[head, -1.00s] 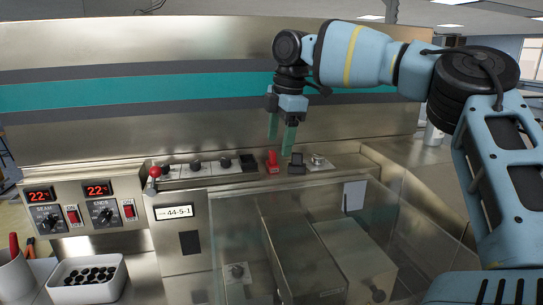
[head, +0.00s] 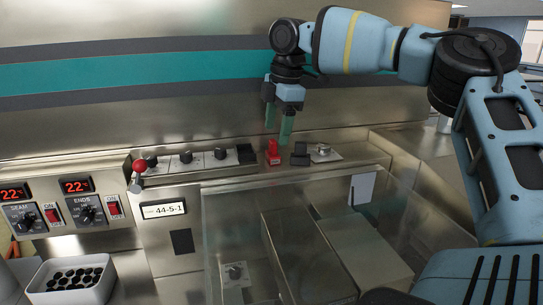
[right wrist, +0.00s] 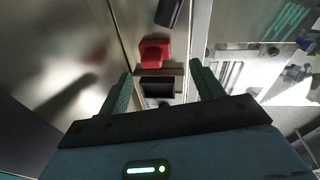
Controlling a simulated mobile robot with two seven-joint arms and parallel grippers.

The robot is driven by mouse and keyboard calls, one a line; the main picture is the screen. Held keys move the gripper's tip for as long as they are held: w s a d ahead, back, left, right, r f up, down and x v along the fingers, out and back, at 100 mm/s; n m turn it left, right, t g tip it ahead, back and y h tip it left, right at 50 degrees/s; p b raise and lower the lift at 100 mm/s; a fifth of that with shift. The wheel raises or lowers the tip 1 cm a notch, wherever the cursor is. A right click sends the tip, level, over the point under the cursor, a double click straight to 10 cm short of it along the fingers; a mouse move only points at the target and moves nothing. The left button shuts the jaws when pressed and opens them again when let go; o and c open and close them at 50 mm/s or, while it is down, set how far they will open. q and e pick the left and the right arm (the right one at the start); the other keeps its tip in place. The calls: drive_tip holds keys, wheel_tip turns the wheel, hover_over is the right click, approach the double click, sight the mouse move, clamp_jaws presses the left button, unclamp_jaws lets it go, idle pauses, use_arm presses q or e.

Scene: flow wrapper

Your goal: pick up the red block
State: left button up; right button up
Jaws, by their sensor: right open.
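The red block (head: 273,152) stands on the machine's metal ledge, between two dark blocks. My right gripper (head: 279,136) points down just above and behind it in the head view, its green fingers apart and nothing held. The right wrist view shows the red block (right wrist: 155,52) beyond the open fingers (right wrist: 160,80), not between them. A black rectangular piece (right wrist: 157,87) shows in the gap between the fingers. My left gripper is not in view.
A dark block (head: 300,154) stands close to the right and a black one (head: 247,153) to the left. A row of knobs (head: 186,158) and a red-balled lever (head: 138,166) are farther left. A clear cover (head: 240,225) lies in front; the steel wall rises behind.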

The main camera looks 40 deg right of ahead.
sight(274, 142)
drive_tip(key=shift+w+d+f+b, duration=0.1)
drive_tip(key=shift+w+f+b, duration=0.15)
drive_tip(key=shift+f, duration=0.6)
drive_tip(key=shift+w+f+b, duration=0.2)
drive_tip(key=shift+f, duration=0.65)
drive_tip(key=shift+w+d+f+b, duration=0.1)
drive_tip(key=shift+w+f+b, duration=0.15)
drive_tip(key=shift+f, duration=0.6)
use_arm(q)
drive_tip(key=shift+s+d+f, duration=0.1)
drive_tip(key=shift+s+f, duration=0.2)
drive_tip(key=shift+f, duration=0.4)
use_arm(e)
drive_tip(key=shift+s+a+r, duration=0.1)
drive_tip(key=shift+c, duration=0.5)
drive_tip(key=c, duration=0.9)
drive_tip(key=shift+c, duration=0.8)
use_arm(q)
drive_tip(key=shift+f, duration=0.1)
